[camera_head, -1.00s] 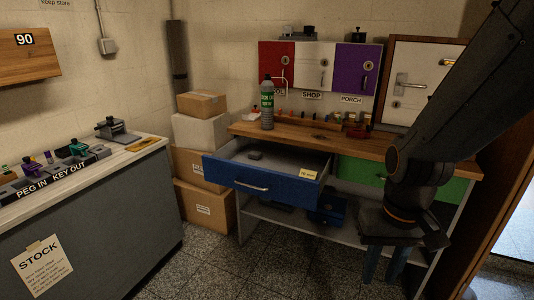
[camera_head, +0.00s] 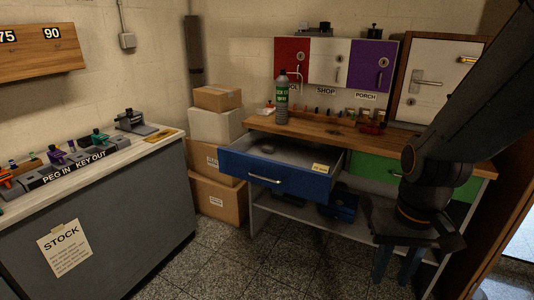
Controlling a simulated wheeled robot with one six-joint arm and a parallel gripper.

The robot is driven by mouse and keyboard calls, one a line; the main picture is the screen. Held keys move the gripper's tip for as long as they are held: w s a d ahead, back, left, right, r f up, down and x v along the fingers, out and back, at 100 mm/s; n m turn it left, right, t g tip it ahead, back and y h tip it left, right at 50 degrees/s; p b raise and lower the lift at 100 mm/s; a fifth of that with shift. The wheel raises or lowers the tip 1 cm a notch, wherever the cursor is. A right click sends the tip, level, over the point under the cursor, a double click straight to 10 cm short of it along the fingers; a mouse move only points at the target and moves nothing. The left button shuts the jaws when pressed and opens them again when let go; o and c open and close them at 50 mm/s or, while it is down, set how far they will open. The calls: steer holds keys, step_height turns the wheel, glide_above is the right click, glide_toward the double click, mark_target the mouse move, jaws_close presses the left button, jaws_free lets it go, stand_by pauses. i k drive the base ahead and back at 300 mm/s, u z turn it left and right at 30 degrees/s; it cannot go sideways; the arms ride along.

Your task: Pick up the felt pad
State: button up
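A small dark grey pad-like piece (camera_head: 266,148) lies inside the open blue drawer (camera_head: 262,176), towards its back left. It is probably the felt pad, but it is too small to be sure. My gripper (camera_head: 392,270) hangs at the right, fingers pointing down, in front of the bench's green drawer side. Its two blue fingers stand apart with nothing seen between them. It is well to the right of the blue drawer and apart from it.
A closed green drawer (camera_head: 372,168) is partly behind my arm. Cardboard boxes (camera_head: 216,200) stand left of the bench. A grey counter (camera_head: 100,215) is at the left. The floor between is clear.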

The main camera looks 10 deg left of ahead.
mark_target(268, 149)
steer(key=z, duration=0.05)
steer(key=k, duration=0.45)
steer(key=u, duration=1.1)
steer(key=i, duration=0.7)
steer(key=u, duration=0.9)
steer(key=i, duration=0.85)
steer(key=z, duration=0.4)
steer(key=i, duration=0.85)
steer(key=z, duration=1.1)
steer(key=i, duration=0.75)
steer(key=z, duration=0.05)
